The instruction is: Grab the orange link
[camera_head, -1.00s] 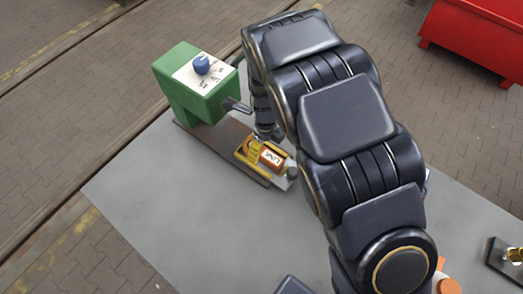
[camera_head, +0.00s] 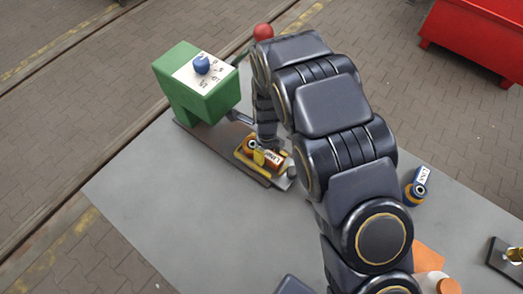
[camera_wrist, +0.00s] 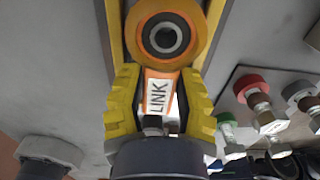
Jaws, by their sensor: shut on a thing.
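The orange link (camera_head: 274,158) has a white LINK label and a round bushed end. It lies in a yellow-edged holder (camera_head: 252,166) at the front end of the brown rail by the green box. In the wrist view the link (camera_wrist: 162,72) runs down between my yellow ribbed fingers, its round end beyond them. My gripper (camera_wrist: 160,88) is shut on the link's labelled bar. In the head view my gripper (camera_head: 260,155) is at the link, partly hidden by my arm. The link still appears to be at the holder; whether it is lifted cannot be told.
A green box (camera_head: 197,85) with a blue knob (camera_head: 202,65) stands behind the holder. A red ball (camera_head: 263,32) shows beside my arm. A blue link (camera_head: 416,187) lies to the right. Capped fittings (camera_wrist: 258,100) are close right in the wrist view. The table's front left is clear.

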